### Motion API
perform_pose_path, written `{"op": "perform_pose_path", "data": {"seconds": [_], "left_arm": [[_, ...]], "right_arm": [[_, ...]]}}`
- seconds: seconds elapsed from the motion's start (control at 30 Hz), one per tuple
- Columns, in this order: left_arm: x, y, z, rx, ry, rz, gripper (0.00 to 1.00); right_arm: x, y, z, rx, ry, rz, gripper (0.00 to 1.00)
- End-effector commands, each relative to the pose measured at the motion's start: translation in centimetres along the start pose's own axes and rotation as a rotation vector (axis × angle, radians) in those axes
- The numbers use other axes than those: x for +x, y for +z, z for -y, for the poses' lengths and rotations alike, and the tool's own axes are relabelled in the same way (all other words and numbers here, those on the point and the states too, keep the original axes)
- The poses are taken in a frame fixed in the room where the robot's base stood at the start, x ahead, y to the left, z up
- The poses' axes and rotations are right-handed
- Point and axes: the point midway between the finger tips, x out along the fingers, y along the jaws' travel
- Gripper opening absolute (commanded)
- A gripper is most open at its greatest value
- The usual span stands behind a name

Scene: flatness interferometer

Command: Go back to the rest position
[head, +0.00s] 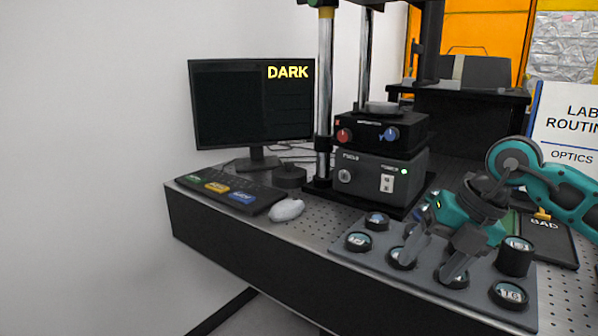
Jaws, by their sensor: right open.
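My right gripper (429,262) comes in from the right on a teal arm. Its two dark fingers point down over a grey tray (345,254) that holds several round black-rimmed pieces. The fingers are apart, and I see nothing held between them. The fingertips hide parts of two of the pieces, and I cannot tell whether they touch them. My left gripper is not in the head view.
The interferometer (378,175) with chrome posts stands behind the tray. A monitor (252,110) reading DARK, a keyboard (228,197) and a white mouse (287,209) are at left. A dark "BAD" tray (548,243) lies at right, beside the arm.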

Motion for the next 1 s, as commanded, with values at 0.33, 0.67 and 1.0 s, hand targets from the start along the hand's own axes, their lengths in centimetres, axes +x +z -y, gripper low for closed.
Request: {"op": "perform_pose_path", "data": {"seconds": [0.33,0.67,1.0], "left_arm": [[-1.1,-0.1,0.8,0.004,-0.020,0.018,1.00],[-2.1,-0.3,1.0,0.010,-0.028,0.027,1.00],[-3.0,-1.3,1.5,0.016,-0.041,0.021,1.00]], "right_arm": [[5.4,-10.0,-14.1,0.037,0.852,-0.348,0.69],[4.8,-8.9,-15.7,0.704,1.476,-0.311,0.69],[14.4,-10.1,-2.1,1.760,1.412,0.000,0.69]]}}
